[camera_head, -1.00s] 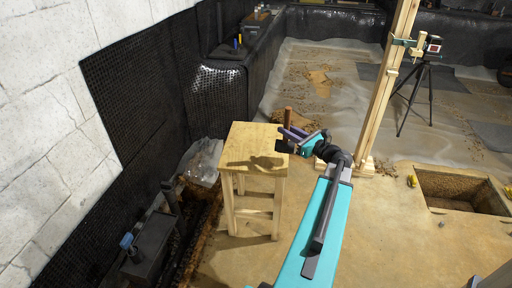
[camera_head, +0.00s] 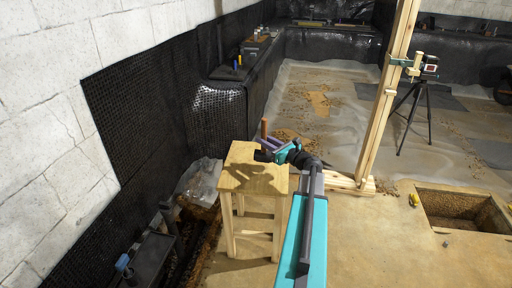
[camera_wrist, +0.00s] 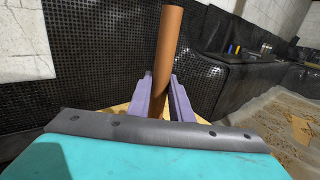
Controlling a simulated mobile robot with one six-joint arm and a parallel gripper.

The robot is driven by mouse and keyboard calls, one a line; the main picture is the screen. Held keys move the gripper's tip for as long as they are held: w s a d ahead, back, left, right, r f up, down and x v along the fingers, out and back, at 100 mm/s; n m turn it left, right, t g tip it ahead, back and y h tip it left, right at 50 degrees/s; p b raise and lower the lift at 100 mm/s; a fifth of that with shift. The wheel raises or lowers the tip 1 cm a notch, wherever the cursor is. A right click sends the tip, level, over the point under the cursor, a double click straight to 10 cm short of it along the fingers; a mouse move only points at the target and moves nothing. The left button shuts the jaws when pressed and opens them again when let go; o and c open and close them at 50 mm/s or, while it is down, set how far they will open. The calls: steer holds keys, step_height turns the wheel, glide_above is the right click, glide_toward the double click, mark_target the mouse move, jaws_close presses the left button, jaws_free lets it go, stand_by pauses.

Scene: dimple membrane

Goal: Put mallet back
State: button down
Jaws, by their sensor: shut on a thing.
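My gripper (camera_head: 270,147) is shut on the mallet's brown handle (camera_head: 264,128), which points up. In the wrist view, the handle (camera_wrist: 167,55) stands nearly upright between my two purple fingers (camera_wrist: 163,100). A dark block just below my fingers looks like the mallet's head (camera_head: 263,156); the wrist view hides it. The mallet is over the back right part of a wooden stool (camera_head: 240,180), with a shadow on its top. I cannot tell whether the head touches the stool top.
A ledge (camera_head: 247,62) with tools and small items runs along the back wall. A wooden post (camera_head: 384,110) on a foot and a tripod (camera_head: 428,100) stand to the right. A square pit (camera_head: 460,208) is at the right. A trench lies left of the stool.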

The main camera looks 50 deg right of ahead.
steer(key=w, duration=0.4)
steer(key=shift+w+f, duration=0.1)
steer(key=shift+f, duration=0.05)
steer(key=shift+f+b, duration=0.6)
steer(key=shift+f, duration=1.1)
steer(key=shift+f, duration=0.15)
steer(key=c, duration=1.6)
jaws_free()
steer(key=s+p, duration=0.1)
steer(key=s, duration=1.1)
steer(key=shift+a, duration=0.15)
